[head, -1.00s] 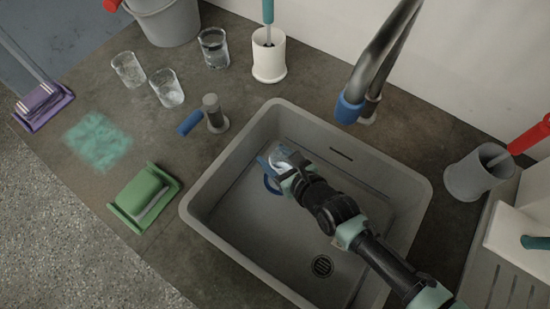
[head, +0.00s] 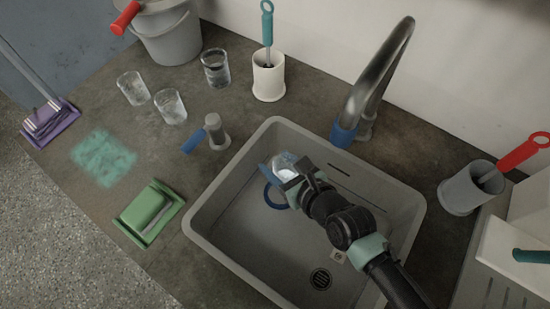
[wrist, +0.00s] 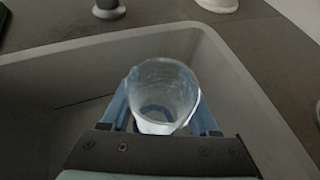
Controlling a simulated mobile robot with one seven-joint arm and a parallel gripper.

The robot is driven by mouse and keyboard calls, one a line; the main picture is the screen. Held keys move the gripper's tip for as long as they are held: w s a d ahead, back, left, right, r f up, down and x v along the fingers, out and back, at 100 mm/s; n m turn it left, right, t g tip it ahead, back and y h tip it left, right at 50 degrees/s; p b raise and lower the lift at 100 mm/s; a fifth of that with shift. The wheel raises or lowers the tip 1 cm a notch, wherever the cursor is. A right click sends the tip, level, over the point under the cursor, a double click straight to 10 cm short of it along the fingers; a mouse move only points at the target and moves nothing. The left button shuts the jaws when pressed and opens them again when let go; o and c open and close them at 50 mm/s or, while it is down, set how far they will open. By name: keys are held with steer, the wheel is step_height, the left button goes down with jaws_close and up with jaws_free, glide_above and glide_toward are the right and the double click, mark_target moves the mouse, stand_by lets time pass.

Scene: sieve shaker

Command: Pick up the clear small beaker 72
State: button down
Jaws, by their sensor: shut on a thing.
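A clear small beaker (head: 285,162) is between the fingers of my gripper (head: 281,174), over the left part of the grey sink (head: 213,213). In the wrist view the beaker (wrist: 160,88) stands with its open rim towards the camera. The blue fingers (wrist: 160,118) are shut on its two sides. A blue ring shows low through or below the glass. I cannot tell how far the beaker is above the sink floor. Three other clear glasses, the left one (head: 133,88), the front one (head: 170,107) and the back one (head: 215,68), stand on the counter.
A metal faucet (head: 375,80) with a blue tip rises behind the sink. A grey holder (head: 466,188) is at right. The sink floor near the drain (head: 320,279) is clear.

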steer(key=s+d+b, duration=0.6)
steer(key=s+d, duration=0.3)
steer(key=s, duration=0.4)
steer(key=shift+s, duration=0.2)
stand_by(0.4)
steer(key=shift+s, duration=0.15)
step_height(320, 180, up, 6)
steer(key=p, duration=0.6)
stand_by(0.5)
steer(key=w+a+f+n+g+y, duration=0.2)
steer(key=w+a+n+g+y, duration=0.1)
steer(key=w+a, duration=0.5)
steer(key=shift+w+a+n, duration=0.25)
steer(key=shift+a+n, duration=0.25)
steer(key=shift+a, duration=0.25)
